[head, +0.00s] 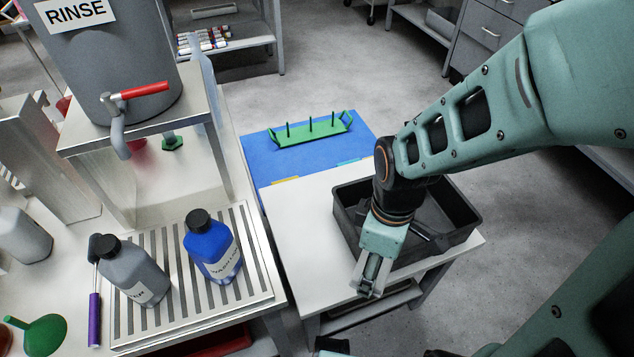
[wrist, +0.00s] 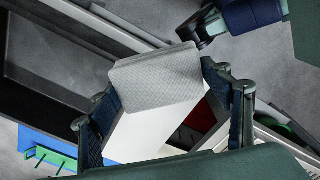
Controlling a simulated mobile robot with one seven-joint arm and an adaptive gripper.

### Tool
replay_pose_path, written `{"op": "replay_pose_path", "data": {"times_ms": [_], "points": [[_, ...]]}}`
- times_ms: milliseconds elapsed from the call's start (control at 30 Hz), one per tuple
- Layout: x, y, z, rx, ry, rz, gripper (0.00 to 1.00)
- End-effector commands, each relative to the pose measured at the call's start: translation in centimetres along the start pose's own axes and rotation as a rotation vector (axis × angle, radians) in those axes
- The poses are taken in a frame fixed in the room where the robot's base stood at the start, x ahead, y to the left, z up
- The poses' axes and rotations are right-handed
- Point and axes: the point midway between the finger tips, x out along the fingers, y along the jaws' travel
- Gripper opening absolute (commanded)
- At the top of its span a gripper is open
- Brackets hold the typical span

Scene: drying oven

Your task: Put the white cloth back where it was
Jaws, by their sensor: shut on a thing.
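My gripper (head: 370,286) is over the front edge of the white table, beside the black tray, pointing down. In the wrist view its two fingers (wrist: 160,80) stand on either side of a pale grey-white flat piece with rounded corners, which appears to be the white cloth (wrist: 155,78). The gripper is shut on it. In the head view the cloth cannot be made out clearly, as the fingers and wrist cover that spot. Whether the cloth touches the tabletop cannot be told.
The white table (head: 305,230) has a bare left part. A black tray (head: 462,236) stands on its right. A green peg rack (head: 312,131) sits on a blue mat (head: 258,150) behind. Blue (head: 212,250) and grey (head: 130,262) bottles stand on a slatted drain tray (head: 180,318) at left.

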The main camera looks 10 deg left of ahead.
Motion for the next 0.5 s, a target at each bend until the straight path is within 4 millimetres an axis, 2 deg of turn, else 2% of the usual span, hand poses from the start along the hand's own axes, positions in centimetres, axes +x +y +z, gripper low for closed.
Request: {"op": "replay_pose_path", "data": {"times_ms": [233,500], "points": [[-0.2,-0.3,0.48,-0.007,0.002,0.01,0.52],[-0.53,0.22,-0.26,-0.005,-0.001,0.006,0.52]]}}
